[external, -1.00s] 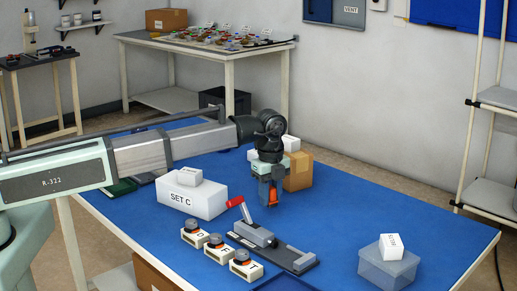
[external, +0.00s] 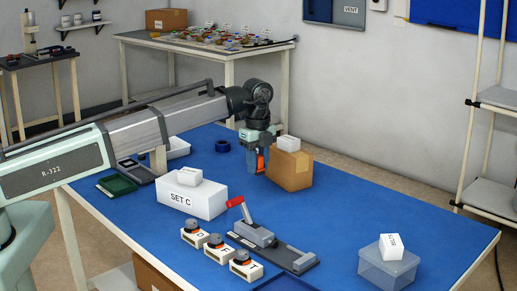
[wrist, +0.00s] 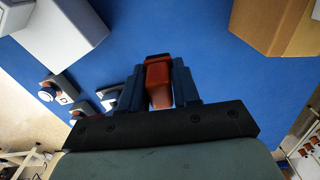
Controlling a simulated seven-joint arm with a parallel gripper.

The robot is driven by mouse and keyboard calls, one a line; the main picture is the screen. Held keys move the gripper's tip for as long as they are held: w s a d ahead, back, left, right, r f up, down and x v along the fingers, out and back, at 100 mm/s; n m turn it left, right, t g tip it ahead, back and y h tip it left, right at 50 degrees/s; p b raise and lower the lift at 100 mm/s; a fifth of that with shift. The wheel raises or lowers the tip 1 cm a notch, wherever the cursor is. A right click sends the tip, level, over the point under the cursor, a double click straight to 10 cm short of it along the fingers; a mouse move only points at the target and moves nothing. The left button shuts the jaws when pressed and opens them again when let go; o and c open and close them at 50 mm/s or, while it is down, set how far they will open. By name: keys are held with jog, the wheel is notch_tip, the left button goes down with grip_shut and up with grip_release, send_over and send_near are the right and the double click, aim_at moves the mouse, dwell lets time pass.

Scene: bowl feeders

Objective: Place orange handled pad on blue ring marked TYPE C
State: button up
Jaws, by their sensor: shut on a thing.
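My gripper (external: 258,162) is shut on the orange handle of the pad (external: 261,164), above the blue table beside the cardboard box. In the wrist view the orange-red handle (wrist: 158,76) sits between the two dark blue fingers of my gripper (wrist: 159,84). The pad's underside is hidden, and I cannot tell its height above the table. A dark blue ring (external: 222,146) lies on the table at the back, to the left of my gripper and apart from it. No TYPE C marking is readable on it.
The cardboard box (external: 289,172) with a small white box on top stands close right of my gripper. The white SET C box (external: 190,200) is at front left. A white tray (external: 178,149) lies at back left. A toggle clamp (external: 262,237) is in front.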

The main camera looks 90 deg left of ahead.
jog(key=s+a+r+n, duration=0.15)
jog(key=s+a, duration=0.35)
jog(key=a, duration=0.6)
jog(key=s+a+n, duration=0.2)
jog(key=s+a, duration=0.3)
jog(key=a, duration=0.6)
jog(key=s+a+r+n, duration=0.1)
jog(key=s+a, duration=0.4)
jog(key=a, duration=0.6)
jog(key=m, duration=0.3)
send_over(223, 142)
jog(key=shift+d+f, duration=0.2)
jog(key=shift+f, duration=4.45)
jog(key=o, duration=1)
jog(key=shift+f, duration=0.1)
jog(key=shift+o, duration=0.2)
